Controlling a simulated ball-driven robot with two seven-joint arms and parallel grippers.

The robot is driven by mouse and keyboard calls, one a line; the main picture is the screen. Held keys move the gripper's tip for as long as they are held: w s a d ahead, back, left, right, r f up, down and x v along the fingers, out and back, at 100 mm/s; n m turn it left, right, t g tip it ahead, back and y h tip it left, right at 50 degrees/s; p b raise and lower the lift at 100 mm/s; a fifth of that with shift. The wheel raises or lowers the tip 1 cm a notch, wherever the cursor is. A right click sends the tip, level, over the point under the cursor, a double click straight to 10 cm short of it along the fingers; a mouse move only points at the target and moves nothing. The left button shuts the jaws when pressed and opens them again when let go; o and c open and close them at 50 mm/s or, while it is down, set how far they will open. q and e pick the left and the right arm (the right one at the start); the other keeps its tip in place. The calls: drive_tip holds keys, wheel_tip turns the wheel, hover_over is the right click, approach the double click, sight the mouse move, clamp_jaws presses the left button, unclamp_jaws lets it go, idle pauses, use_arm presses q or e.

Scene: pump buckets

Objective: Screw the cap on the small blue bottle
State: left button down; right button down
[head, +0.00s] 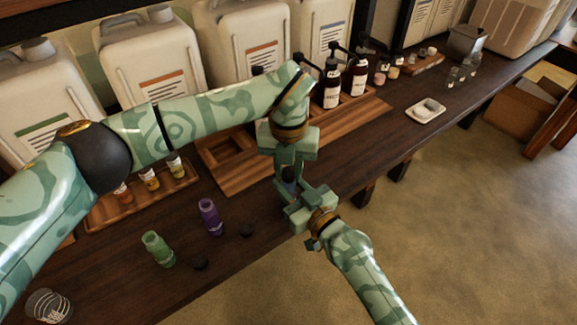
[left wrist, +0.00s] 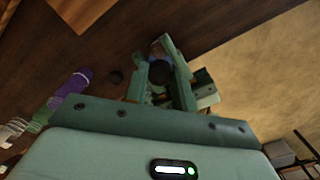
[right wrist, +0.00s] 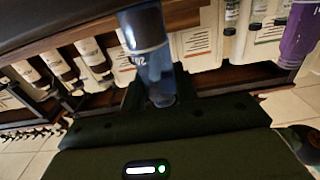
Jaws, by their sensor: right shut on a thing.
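The small blue bottle (right wrist: 147,45) is between the fingers of my right gripper (head: 302,204), which is shut on it; in the head view the bottle (head: 290,187) is mostly hidden by both grippers. A dark round cap (left wrist: 160,72) shows at the bottle's top in the left wrist view; how it sits on the neck cannot be told. My left gripper (head: 292,160) points down directly above the bottle. Its fingers (left wrist: 162,75) stand apart on either side of the cap, seemingly with gaps.
A green bottle (head: 157,249) and a purple bottle (head: 210,217) stand uncapped on the dark table. Two black caps lie beside them, one near the green (head: 200,263), one near the purple (head: 246,230). Pump bottles (head: 331,88) and large jugs (head: 150,70) line the back.

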idle(0.3)
use_arm(q)
drive_tip(key=c, duration=1.1)
unclamp_jaws()
drive_tip(key=shift+r, duration=0.1)
wheel_tip(320, 180, up, 12)
drive_tip(key=shift+f, duration=0.1)
use_arm(e)
drive_tip(key=c, duration=1)
unclamp_jaws()
drive_tip(key=shift+o, duration=0.2)
